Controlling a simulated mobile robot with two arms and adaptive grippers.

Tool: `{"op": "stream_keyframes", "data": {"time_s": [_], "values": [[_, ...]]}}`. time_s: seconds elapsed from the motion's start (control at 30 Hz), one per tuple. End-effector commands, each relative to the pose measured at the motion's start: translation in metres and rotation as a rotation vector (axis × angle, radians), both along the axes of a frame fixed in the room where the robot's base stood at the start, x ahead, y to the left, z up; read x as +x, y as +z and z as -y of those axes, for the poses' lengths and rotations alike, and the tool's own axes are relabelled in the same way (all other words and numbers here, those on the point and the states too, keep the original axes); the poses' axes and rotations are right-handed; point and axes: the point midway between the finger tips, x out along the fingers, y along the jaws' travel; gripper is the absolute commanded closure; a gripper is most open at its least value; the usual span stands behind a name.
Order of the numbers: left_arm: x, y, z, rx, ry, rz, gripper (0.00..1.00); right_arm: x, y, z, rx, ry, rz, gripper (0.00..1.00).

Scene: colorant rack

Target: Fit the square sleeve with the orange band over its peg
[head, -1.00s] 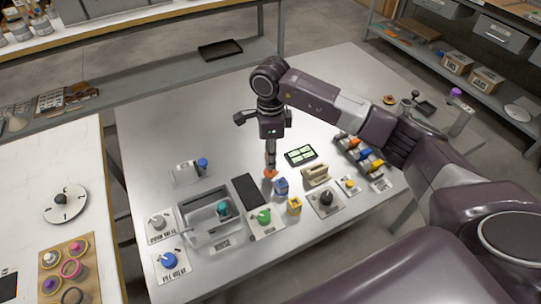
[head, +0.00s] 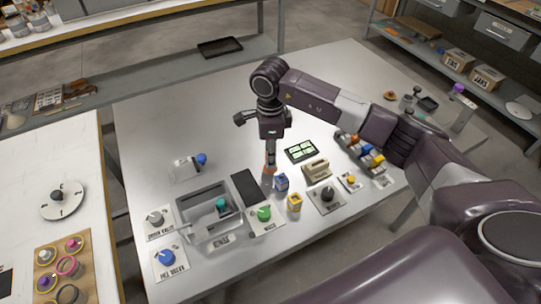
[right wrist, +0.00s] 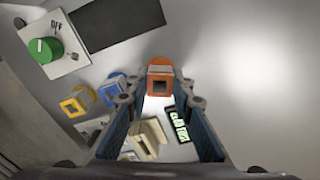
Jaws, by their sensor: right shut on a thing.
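The square sleeve with the orange band (right wrist: 160,77) shows between my right gripper's fingertips in the right wrist view, its square opening facing the camera. In the head view only a little of its orange (head: 269,170) shows below my right gripper (head: 270,160), which points down over the steel table. The right gripper is shut on the sleeve. A blue-banded sleeve (head: 281,183) and a yellow-banded sleeve (head: 294,202) stand close by, to the right and nearer the front. I cannot make out the orange sleeve's peg. My left gripper is not in view.
A dark flat pad (head: 247,187) and a green knob (head: 264,213) lie just left of the sleeves. A grey basin (head: 184,213) stands further left. A lit display (head: 300,151), a beige block (head: 316,171) and a colorant rack (head: 345,136) are to the right. The table behind the gripper is clear.

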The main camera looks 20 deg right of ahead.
Motion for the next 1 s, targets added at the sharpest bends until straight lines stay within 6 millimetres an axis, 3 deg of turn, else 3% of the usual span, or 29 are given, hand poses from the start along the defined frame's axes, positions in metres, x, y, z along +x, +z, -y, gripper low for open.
{"op": "stream_keyframes", "data": {"time_s": [0.83,0.87,1.0], "values": [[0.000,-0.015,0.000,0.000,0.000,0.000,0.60,0.000,-0.017,0.000,0.000,-0.001,0.000,0.92],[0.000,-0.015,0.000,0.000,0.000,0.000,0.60,0.000,-0.017,0.000,0.000,-0.001,0.000,0.78],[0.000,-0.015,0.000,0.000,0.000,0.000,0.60,0.000,-0.017,0.000,0.000,0.000,0.000,0.62]]}}
